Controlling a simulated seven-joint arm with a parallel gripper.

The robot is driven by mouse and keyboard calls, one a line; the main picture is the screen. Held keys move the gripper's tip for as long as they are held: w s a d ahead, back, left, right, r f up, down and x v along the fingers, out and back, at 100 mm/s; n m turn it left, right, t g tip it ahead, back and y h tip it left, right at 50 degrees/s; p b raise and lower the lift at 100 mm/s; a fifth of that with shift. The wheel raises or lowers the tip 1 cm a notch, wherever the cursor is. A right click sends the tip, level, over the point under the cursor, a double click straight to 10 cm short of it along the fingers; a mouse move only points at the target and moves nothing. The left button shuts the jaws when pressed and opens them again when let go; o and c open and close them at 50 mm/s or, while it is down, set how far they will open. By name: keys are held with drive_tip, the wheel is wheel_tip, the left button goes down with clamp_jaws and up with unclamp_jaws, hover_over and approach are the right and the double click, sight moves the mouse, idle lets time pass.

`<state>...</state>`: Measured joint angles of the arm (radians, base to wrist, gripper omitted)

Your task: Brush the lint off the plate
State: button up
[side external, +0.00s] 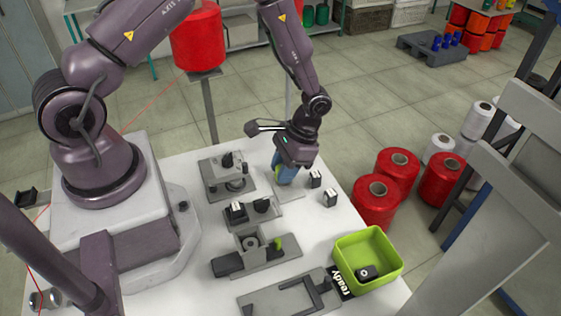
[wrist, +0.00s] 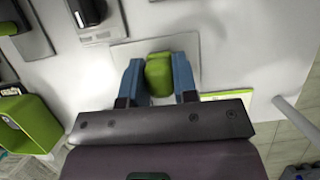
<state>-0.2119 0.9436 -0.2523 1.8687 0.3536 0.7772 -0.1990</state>
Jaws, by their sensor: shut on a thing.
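My gripper (side external: 287,165) points down over the far right part of the white table. In the wrist view its blue fingers (wrist: 157,85) are shut on a green block-like handle (wrist: 158,68), probably the brush. The handle's lower end is hidden, so I cannot tell whether bristles touch anything. A pale flat plate (side external: 289,194) lies beneath the gripper; it also shows in the wrist view (wrist: 127,52), around and behind the handle. I cannot make out lint on it.
Two small black-and-white blocks (side external: 315,179) (side external: 330,198) stand right of the plate. Grey fixtures (side external: 228,175) (side external: 250,255) stand to the left and front. A green bin (side external: 392,243) holding a dark part stands at the front right. Red spools (side external: 375,204) stand beyond the table.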

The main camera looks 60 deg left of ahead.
drive_tip(key=shift+s+d, duration=0.2)
drive_tip(key=shift+d, duration=2.1)
wheel_tip(320, 180, up, 8)
drive_tip(key=shift+r, duration=0.15)
drive_tip(key=shift+a+f, duration=0.1)
drive_tip(key=shift+f, duration=0.1)
drive_tip(key=shift+f, duration=3.85)
drive_tip(key=shift+w+a+f, duration=0.1)
drive_tip(key=shift+a, duration=0.85)
drive_tip(key=shift+w+a+f, duration=0.1)
drive_tip(key=shift+a, duration=0.85)
clamp_jaws()
drive_tip(key=shift+s+d, duration=0.15)
drive_tip(key=shift+d, duration=1.5)
drive_tip(key=r, duration=0.2)
drive_tip(key=shift+d+r, duration=0.25)
drive_tip(key=shift+r, duration=2.85)
